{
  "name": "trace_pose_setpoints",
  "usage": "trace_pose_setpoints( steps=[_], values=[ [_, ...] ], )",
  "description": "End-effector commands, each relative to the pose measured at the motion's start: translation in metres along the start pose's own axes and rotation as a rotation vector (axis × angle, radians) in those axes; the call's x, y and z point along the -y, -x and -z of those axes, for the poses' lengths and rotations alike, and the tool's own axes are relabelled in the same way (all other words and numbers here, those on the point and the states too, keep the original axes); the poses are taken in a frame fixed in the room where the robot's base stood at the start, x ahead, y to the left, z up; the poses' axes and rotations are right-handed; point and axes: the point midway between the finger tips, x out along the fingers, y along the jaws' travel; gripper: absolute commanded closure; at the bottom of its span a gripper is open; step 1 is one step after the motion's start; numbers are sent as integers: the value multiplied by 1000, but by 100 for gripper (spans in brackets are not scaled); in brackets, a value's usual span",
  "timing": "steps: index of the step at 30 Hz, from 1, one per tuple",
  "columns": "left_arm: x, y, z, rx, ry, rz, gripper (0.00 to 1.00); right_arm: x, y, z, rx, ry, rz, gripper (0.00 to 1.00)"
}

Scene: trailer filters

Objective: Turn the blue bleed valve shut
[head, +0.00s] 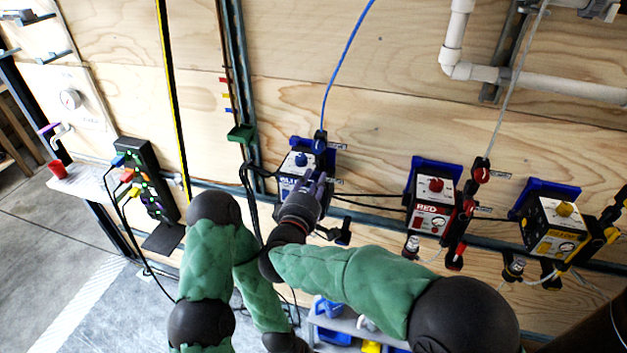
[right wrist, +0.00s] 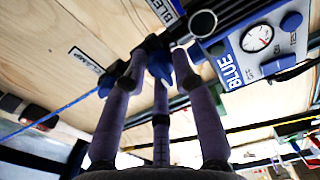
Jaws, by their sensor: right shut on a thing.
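The blue box (head: 299,165) is on the plywood wall, with a blue knob on top. It shows again in the right wrist view, marked BLUE, with a round gauge (right wrist: 257,38). My right gripper (head: 318,184) is in front of the box's lower right. In the right wrist view its purple fingers (right wrist: 158,58) close around the blue bleed valve (right wrist: 160,68), beneath a label partly reading BLEED. The fingers hide much of the valve, so I cannot tell its exact angle. My left arm bends down at the lower left; its gripper is out of view.
The red box (head: 431,212) and yellow box (head: 553,228) are to the right on the same wall. Dark hoses run between the boxes. A blue line (head: 341,66) rises from the blue box. A black power strip (head: 146,178) stands at left.

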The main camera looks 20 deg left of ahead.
Motion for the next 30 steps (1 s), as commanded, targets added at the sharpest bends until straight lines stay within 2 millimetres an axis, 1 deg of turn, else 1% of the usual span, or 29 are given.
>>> trace_pose_setpoints(
  steps=[5, 9, 15, 22, 30],
  values=[
    [-4, 12, 0, 0, 0, 0, 100, 2, 0, -1, 2, -109, 7, 100],
    [-7, 21, -1, 0, 0, 0, 100, 1, 0, -1, 1, -231, 7, 100],
    [-10, 28, -1, 0, 0, 0, 100, 3, 1, -1, 2, -422, 7, 100],
    [-11, 32, -1, 0, 0, 0, 100, 4, 1, -1, 3, -640, 7, 100],
    [-11, 30, -1, 0, 0, 0, 100, 6, 1, -1, 3, -897, 8, 100]
  ],
)
